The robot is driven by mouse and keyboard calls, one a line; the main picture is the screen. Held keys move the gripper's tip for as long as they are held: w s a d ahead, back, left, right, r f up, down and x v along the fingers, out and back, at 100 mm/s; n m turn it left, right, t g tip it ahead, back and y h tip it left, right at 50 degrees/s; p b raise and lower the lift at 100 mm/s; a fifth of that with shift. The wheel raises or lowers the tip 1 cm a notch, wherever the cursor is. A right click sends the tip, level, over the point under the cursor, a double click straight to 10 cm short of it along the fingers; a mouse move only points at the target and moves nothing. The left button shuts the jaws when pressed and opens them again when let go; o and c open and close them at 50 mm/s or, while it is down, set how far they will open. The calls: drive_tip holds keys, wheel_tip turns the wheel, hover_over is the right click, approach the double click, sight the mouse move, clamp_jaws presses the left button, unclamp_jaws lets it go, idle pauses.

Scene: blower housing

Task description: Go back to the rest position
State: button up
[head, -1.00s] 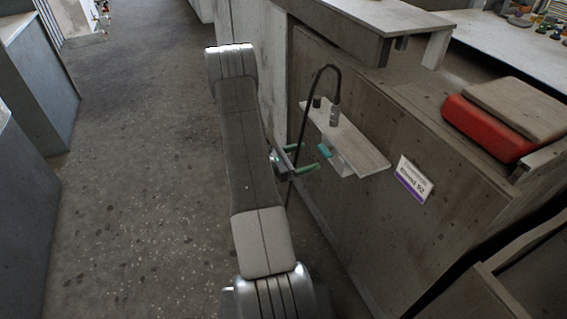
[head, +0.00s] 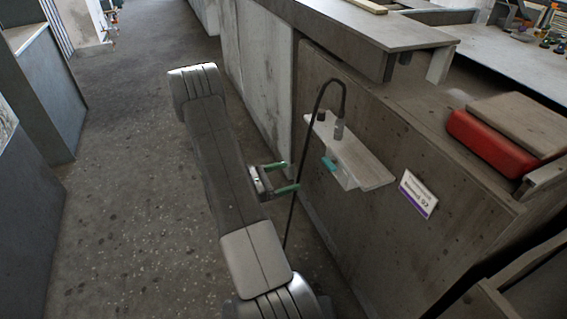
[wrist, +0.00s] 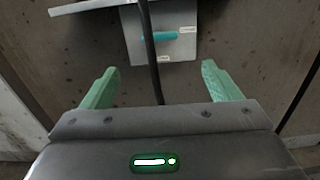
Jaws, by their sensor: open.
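My gripper (head: 286,176) is open and empty, its two green fingers pointing right toward the cabinet wall in the head view. In the wrist view my gripper (wrist: 160,88) has its fingers wide apart. A black hose crosses the gap between them in the picture; I cannot tell how near it is. A grey bracket with a shelf (head: 362,165) is fixed on the wall beyond the fingertips. A teal handle (head: 329,163) sits on the box under it, and it also shows in the wrist view (wrist: 158,37). The fingers are apart from the handle.
The black hose (head: 291,210) loops up over the shelf and hangs down near my fingers. A white sign (head: 418,194) is on the cabinet wall. A red box (head: 490,143) lies on the counter at right. The floor (head: 120,190) at left is clear.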

sight(326, 165)
drive_tip(key=x, duration=1.3)
drive_tip(key=shift+w+d, duration=0.1)
drive_tip(key=shift+d, duration=0.3)
